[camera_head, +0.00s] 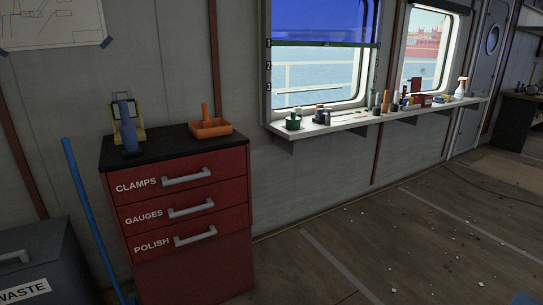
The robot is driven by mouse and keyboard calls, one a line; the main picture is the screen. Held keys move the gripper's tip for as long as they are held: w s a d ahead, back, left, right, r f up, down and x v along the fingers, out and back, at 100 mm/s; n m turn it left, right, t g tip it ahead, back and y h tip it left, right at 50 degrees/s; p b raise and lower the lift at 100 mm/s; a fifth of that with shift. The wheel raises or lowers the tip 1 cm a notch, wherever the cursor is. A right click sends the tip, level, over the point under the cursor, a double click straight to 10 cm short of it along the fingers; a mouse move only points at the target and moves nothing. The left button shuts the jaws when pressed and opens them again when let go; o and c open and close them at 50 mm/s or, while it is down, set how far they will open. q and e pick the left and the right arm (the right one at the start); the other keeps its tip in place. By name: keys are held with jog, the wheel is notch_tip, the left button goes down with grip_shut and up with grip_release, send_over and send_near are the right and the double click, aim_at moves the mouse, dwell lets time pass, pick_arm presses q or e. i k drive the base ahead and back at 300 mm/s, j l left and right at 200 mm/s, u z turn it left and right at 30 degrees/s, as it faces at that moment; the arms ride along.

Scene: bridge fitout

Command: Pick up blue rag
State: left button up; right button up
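I cannot clearly pick out a blue rag. A small piece of something blue (525,298) shows at the bottom right corner, at floor level. It is cut off by the picture edge, so I cannot tell whether it is a rag. Neither of my grippers is in view.
A red drawer cabinet (184,230) holds an orange tray (211,128) and a blue-and-yellow tool (128,128). A window shelf (345,124) carries several small items and a spray bottle (461,89). A waste bin (38,255) and blue pole (90,215) stand left. The littered floor is otherwise open.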

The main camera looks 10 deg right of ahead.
aim_at(437, 100)
jog(key=i+l+z, duration=0.15)
jog(key=i+z, duration=0.25)
jog(key=i, duration=0.25)
jog(key=i+z, duration=0.45)
jog(key=i, duration=0.15)
jog(key=i+j+z, duration=0.4)
jog(key=i, duration=0.25)
jog(key=i+l+z, duration=0.2)
jog(key=i+z, duration=0.15)
jog(key=i, duration=0.2)
jog(key=i+z, duration=0.4)
jog(key=i+j+z, duration=0.1)
jog(key=i+z, duration=0.25)
jog(key=i, duration=2.25)
jog(key=i+u, duration=0.1)
jog(key=i, duration=0.35)
jog(key=i+l+u, duration=0.15)
jog(key=i, duration=0.3)
jog(key=i+l+u, duration=0.1)
jog(key=i, duration=0.3)
